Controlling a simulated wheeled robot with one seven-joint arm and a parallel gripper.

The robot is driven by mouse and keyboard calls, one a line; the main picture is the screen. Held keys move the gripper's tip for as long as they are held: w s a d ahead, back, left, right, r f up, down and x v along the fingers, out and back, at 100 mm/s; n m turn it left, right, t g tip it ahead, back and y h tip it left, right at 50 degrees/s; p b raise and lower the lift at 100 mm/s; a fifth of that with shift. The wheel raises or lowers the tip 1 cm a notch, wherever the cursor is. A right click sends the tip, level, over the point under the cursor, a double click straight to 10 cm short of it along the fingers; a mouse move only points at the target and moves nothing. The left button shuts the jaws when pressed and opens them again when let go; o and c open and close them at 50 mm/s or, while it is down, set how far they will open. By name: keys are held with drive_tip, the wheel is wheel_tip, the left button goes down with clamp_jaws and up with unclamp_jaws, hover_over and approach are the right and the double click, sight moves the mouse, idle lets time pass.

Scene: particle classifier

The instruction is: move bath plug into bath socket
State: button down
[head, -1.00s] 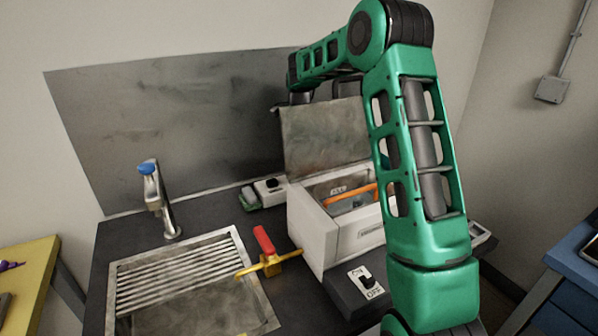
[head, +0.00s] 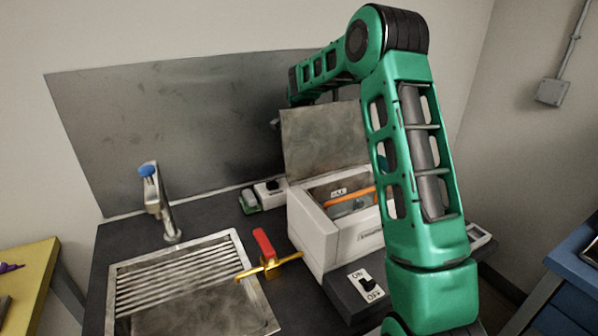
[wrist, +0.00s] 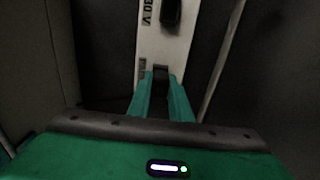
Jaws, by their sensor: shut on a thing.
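My gripper (wrist: 160,80) shows in the wrist view, its green fingers closed on a small dark piece, apparently the bath plug (wrist: 160,73). The piece lies over the lower end of a white socket panel (wrist: 150,38) with "30 V" lettering visible. Whether the plug touches the panel or sits in a socket cannot be told. Another black piece (wrist: 171,13) is on the panel at the top. In the head view, a white socket block (head: 270,190) with a black part stands left of the white bath (head: 318,238). The gripper is hidden behind the bath's raised lid (head: 324,138).
A sink (head: 190,290) with a tap (head: 160,205) lies left. A red-handled brass valve (head: 264,250) stands between sink and bath. A switch panel (head: 368,284) is in front of the bath. The metal back panel (head: 180,125) rises close behind.

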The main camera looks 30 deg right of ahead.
drive_tip(key=shift+r, duration=0.5)
wheel_tip(320, 180, up, 4)
drive_tip(key=shift+f, duration=0.25)
drive_tip(key=a+r, duration=0.6)
drive_tip(key=a, duration=0.5)
drive_tip(key=shift+a+r, duration=0.3)
drive_tip(key=shift+a, duration=0.05)
drive_tip(key=shift+d+f, duration=0.45)
drive_tip(key=shift+f, duration=0.15)
drive_tip(key=shift+d+f, duration=0.4)
drive_tip(key=shift+f, duration=0.2)
drive_tip(key=shift+f, duration=0.15)
drive_tip(key=shift+f, duration=2.75)
drive_tip(key=shift+f, duration=1.45)
